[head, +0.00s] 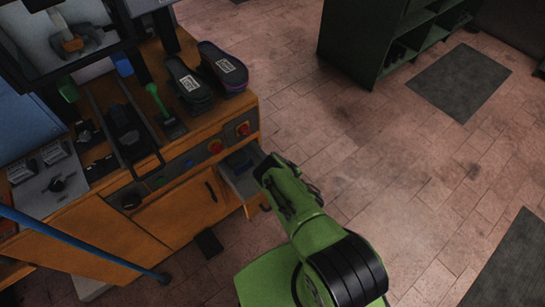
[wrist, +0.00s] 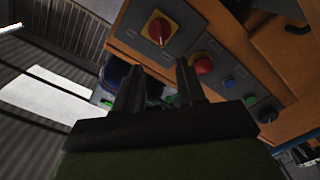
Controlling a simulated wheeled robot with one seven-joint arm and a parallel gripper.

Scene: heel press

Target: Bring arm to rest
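My green arm reaches from the lower middle of the head view up to the right end of the wooden workbench (head: 178,220). My gripper (head: 266,172) is beside the bench's front right corner, close to an open drawer (head: 240,176). In the wrist view my gripper (wrist: 158,80) has two dark fingers standing apart, and I see nothing held between them. A red knob on a yellow plate (wrist: 158,28) and a red button (wrist: 202,64) lie beyond the fingertips. Whether the fingers touch the bench cannot be told.
Two dark shoes with white labels, left (head: 189,82) and right (head: 223,67), lie on the bench top. A green-handled lever (head: 158,100) rises beside them. A dark green shelf (head: 375,40) stands at the back. The tiled floor (head: 400,150) to the right is open, with dark mats.

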